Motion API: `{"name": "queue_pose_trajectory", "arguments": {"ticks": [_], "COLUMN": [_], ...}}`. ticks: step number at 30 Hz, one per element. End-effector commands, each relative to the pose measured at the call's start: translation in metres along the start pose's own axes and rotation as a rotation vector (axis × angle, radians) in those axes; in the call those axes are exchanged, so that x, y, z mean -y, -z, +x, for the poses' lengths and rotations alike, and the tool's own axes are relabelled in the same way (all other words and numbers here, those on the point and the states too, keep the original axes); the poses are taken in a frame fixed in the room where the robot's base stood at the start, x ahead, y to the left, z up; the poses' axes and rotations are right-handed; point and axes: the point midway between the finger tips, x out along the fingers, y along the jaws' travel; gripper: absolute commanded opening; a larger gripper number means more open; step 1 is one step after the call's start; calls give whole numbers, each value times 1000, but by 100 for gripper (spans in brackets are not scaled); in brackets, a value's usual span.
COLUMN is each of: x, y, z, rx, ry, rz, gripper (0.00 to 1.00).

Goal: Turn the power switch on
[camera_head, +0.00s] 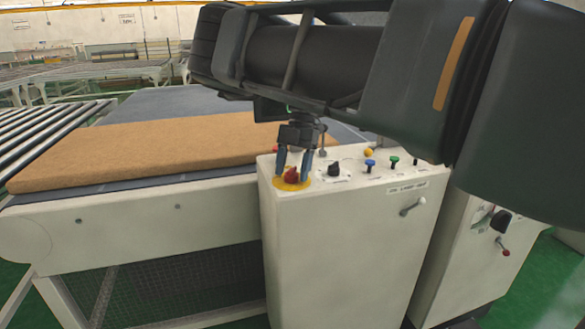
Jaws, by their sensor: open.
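A white control box (345,240) has a sloped top panel with several controls. My gripper (294,170) points down over the panel's left end, open. Its two fingers appear on either side of a red knob (291,176) on a yellow round base (292,186). I cannot tell whether they touch it. A black knob (334,169) sits just right of the gripper. The panel labels are too small to read, so I cannot tell which control is the power switch. A black switch (502,221) also shows on the second cabinet at the right.
Blue (370,165) and green (394,162) buttons and a yellow light (368,152) stand further right on the panel. A brown mattress (140,150) lies on the conveyor table behind left. A metal handle (412,206) sticks out of the box front.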

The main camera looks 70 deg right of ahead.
Motion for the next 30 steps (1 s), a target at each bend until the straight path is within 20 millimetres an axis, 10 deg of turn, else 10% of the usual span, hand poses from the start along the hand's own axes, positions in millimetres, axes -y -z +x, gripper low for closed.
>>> {"name": "queue_pose_trajectory", "arguments": {"ticks": [16,30], "x": [-1,0], "y": [-1,0], "z": [-71,-78], "rx": [2,1], "ry": [-2,0], "rz": [-1,0], "gripper": [64,64]}}
